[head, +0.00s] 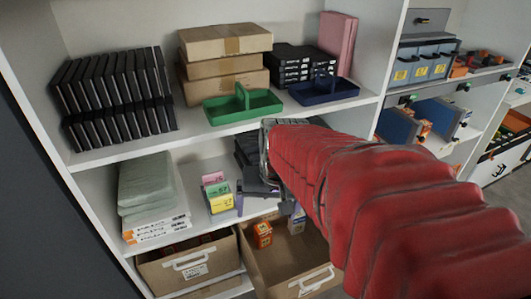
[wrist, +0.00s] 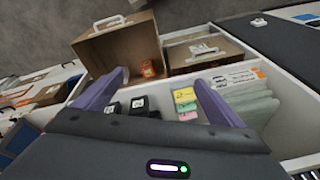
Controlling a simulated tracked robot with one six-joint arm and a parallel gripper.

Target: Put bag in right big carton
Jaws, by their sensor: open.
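A soft grey-green stack (head: 147,185), the only bag-like thing I can make out, lies on white boxes at the left of the middle shelf. It shows at the right in the wrist view (wrist: 252,105). In the wrist view this carton (wrist: 110,48) is at upper left. My gripper (wrist: 160,78) is open, its purple fingers wide apart with nothing between them. In the head view my red-sleeved arm reaches to the middle shelf and partly hides the gripper and carton.
Small pink, green and yellow boxes (head: 218,196) stand right of the stack, with dark boxes (head: 247,152) beyond. Another carton (head: 160,275) sits left of the right one. The upper shelf above holds black binders (head: 115,95), brown boxes (head: 225,62), and green (head: 240,106) and blue trays (head: 324,90).

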